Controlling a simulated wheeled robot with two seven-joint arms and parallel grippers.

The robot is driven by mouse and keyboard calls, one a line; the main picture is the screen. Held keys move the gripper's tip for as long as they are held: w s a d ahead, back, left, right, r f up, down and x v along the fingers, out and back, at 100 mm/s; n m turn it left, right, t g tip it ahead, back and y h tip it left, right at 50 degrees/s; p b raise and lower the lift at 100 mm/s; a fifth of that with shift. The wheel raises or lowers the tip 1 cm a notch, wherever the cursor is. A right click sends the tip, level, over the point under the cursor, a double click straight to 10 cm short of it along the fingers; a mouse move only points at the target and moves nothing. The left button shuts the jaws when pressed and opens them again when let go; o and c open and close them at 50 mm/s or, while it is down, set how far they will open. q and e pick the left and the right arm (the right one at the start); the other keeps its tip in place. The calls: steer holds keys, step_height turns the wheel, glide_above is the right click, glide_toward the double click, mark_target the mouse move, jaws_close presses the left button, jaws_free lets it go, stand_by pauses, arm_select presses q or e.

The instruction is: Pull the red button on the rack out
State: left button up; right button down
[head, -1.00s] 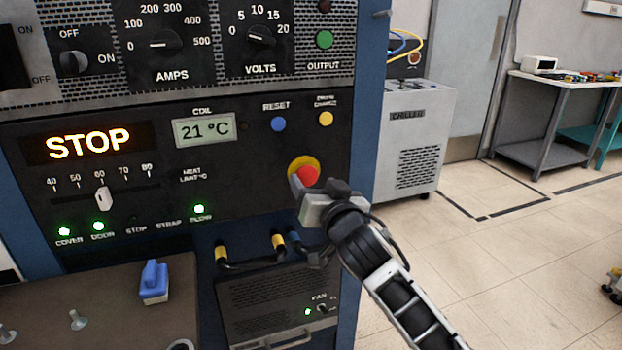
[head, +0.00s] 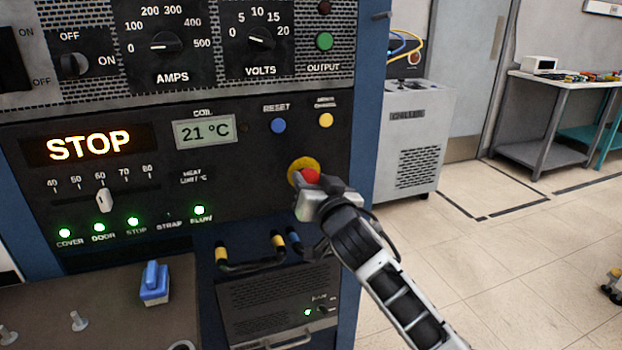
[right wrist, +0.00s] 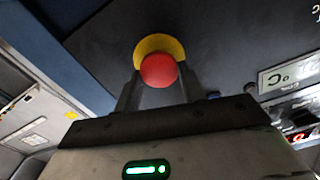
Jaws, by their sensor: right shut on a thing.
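The red button (head: 309,175) sits on a yellow round base (head: 300,168) on the rack's dark front panel (head: 240,175). My right gripper (head: 306,183) is at the button, coming from the lower right, and is shut on it. In the right wrist view the red button (right wrist: 158,70) lies between the two fingers (right wrist: 155,92), with the yellow base (right wrist: 160,47) behind it. The STOP lamp (head: 133,222) is lit green, and the display (head: 88,144) reads STOP. My left gripper is not in view.
A chiller (head: 415,140) stands right of the rack. The floor at right is mostly clear.

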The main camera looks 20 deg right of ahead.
steer(key=shift+s+r, duration=0.1)
steer(key=shift+s, duration=0.4)
steer(key=shift+f, duration=0.2)
steer(key=c, duration=0.8)
jaws_free()
steer(key=shift+r, duration=0.1)
steer(key=shift+c, duration=0.2)
steer(key=shift+s, duration=0.15)
steer(key=s, duration=1.5)
steer(key=shift+s+d, duration=0.25)
steer(key=shift+s, duration=0.15)
